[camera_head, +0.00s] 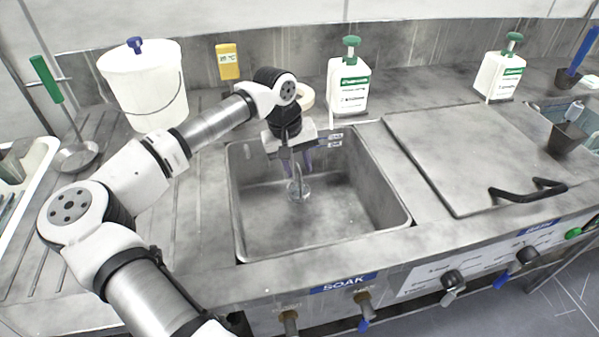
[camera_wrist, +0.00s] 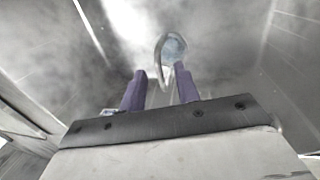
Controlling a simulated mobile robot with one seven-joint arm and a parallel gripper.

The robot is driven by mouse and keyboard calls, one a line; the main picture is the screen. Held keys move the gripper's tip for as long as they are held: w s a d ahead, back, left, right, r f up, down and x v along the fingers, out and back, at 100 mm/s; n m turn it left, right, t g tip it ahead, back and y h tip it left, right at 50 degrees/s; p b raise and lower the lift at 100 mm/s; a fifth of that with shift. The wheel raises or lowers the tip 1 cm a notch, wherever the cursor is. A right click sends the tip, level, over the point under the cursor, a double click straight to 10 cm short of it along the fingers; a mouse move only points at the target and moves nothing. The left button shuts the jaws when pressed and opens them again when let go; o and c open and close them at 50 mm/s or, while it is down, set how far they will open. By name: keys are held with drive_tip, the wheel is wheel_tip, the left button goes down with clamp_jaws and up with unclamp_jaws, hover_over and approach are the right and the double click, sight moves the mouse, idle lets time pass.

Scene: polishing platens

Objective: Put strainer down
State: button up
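A small metal strainer (camera_head: 299,191) with a thin upright handle is inside the left sink (camera_head: 238,205), near the middle of its floor. I cannot tell for sure whether it touches the floor. In the wrist view, the strainer (camera_wrist: 172,47) shows as a curved rim or loop just beyond the fingertips, with a thin part reaching back between them. My gripper (camera_head: 297,170) points down into the sink directly above the strainer. In the wrist view, the purple fingers of my gripper (camera_wrist: 160,78) stand apart, with a visible gap beside the thin part.
Sink walls surround my gripper. A metal lid with a black handle (camera_head: 435,150) covers the basin to the right. A white bucket (camera_head: 143,85), a yellow thermometer (camera_head: 228,62) and white pump bottles (camera_head: 348,88) stand behind. A green-handled ladle (camera_head: 75,157) rests at left.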

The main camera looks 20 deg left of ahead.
drive_tip(key=v, duration=0.9)
drive_tip(key=shift+b, duration=0.35)
